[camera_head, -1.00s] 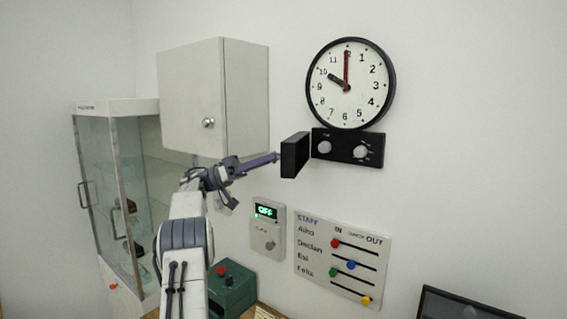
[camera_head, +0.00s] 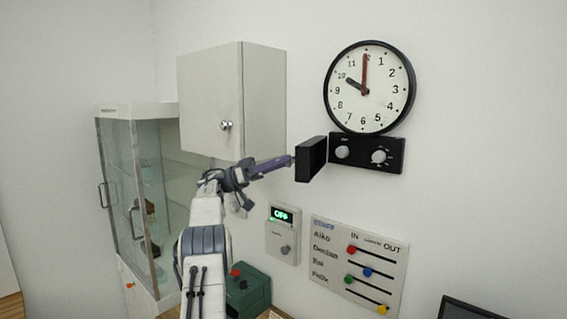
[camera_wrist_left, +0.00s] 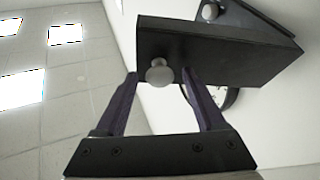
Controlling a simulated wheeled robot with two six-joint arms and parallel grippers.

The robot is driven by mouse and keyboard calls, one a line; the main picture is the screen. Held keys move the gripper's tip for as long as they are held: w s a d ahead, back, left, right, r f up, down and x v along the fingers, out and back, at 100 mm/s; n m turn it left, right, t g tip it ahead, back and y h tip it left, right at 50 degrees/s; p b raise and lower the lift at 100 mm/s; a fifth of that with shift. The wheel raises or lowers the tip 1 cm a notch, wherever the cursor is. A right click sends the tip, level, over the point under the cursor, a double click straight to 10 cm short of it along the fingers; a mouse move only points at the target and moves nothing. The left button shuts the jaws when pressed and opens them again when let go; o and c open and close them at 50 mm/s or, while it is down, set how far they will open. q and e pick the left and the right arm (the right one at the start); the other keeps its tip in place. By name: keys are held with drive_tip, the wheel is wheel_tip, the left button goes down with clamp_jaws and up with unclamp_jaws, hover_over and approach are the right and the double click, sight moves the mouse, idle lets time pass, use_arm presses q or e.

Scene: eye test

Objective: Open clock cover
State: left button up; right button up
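The clock (camera_head: 369,88) hangs on the wall above a black control panel (camera_head: 362,155) with two grey knobs. The black box-shaped cover (camera_head: 311,159) stands swung out from the panel's left edge, leaving both knobs exposed. In the left wrist view, the cover (camera_wrist_left: 215,50) carries a round grey knob (camera_wrist_left: 159,73). My left gripper (camera_head: 290,161) is at the cover's left side. Its fingers (camera_wrist_left: 160,79) are apart, one on each side of the cover's knob, with small gaps visible. My right gripper is not in view.
A white wall cabinet (camera_head: 210,100) and a glass display case (camera_head: 125,200) stand left of the clock. Below are a small box reading OFF (camera_head: 283,236), a staff slider board (camera_head: 340,281) and a green box with a red button (camera_head: 250,288). The wall right of the clock is clear.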

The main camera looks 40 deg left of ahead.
use_arm(q)
drive_tip(key=r, duration=0.4)
drive_tip(key=shift+d, duration=0.4)
drive_tip(key=d+r+b, duration=0.6)
drive_tip(key=d+r, duration=0.1)
drive_tip(key=d, duration=0.4)
drive_tip(key=shift+w, duration=0.1)
